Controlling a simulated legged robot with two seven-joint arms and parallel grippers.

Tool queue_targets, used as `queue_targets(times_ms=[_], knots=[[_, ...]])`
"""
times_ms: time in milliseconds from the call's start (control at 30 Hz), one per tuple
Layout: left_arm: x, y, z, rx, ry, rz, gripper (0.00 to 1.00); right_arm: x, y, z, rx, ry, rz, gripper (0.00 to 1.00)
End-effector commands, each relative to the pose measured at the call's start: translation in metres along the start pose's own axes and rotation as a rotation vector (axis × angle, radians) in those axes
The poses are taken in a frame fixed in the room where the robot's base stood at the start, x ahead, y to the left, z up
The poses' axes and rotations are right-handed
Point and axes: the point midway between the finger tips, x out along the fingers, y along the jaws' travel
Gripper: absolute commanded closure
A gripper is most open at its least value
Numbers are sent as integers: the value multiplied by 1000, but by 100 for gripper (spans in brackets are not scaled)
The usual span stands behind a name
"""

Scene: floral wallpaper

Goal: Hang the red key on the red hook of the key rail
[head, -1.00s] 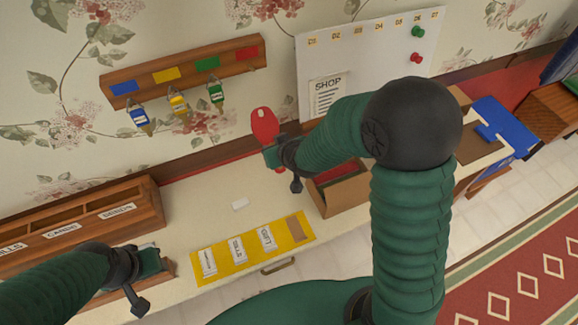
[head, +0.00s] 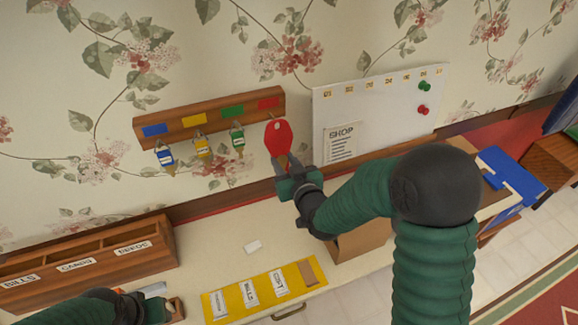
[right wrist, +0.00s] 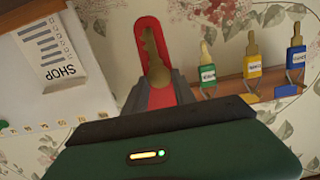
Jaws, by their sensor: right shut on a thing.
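My right gripper (head: 288,172) is shut on the red key (head: 277,136) and holds it upright, red head up, just below the red end of the key rail (head: 224,109). In the right wrist view the key's gold part (right wrist: 152,57) lies in front of its red head. The red label (head: 268,103) is above the key. I cannot make out the red hook, and no contact with the rail is clear. Blue (head: 165,156), yellow (head: 203,147) and green (head: 238,139) keys hang under their labels. My left gripper (head: 160,305) is low at left; its jaws are unclear.
A white board (head: 375,105) with pins and a SHOP sheet is right of the rail. Below are a wooden sorter (head: 85,262), a yellow mat (head: 265,291) with labelled packets, and a brown box (head: 362,240).

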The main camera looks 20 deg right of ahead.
Motion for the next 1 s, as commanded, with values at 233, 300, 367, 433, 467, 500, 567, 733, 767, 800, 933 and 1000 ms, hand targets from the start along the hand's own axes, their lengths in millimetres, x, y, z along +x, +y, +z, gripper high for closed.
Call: queue_targets(times_ms=[233,300,367,433,467,500,567,733,767,800,933,1000], knots=[[-1,0,0,0,0,0,64,19,2,-2,1,-1,1,100],[-1,0,0,0,0,0,64,24,3,-2,1,0,1,100],[-2,0,0,0,0,0,64,28,3,-2,1,-2,1,100],[-2,0,0,0,0,0,64,33,2,-4,1,-1,1,100],[-2,0,0,0,0,0,64,35,2,-4,1,-1,1,100],[-3,0,0,0,0,0,64,38,2,-5,1,0,1,100],[-3,0,-1,0,0,0,64,42,2,-5,2,-1,1,100],[2,0,0,0,0,0,64,54,2,-2,1,-1,2,100],[4,0,1,0,0,0,64,57,2,-1,1,0,2,100],[6,0,1,0,0,0,64,59,2,0,1,-1,2,100],[11,0,3,0,0,0,64,64,2,2,1,-1,2,100],[13,0,3,0,0,0,64,65,2,2,1,-1,1,100]])
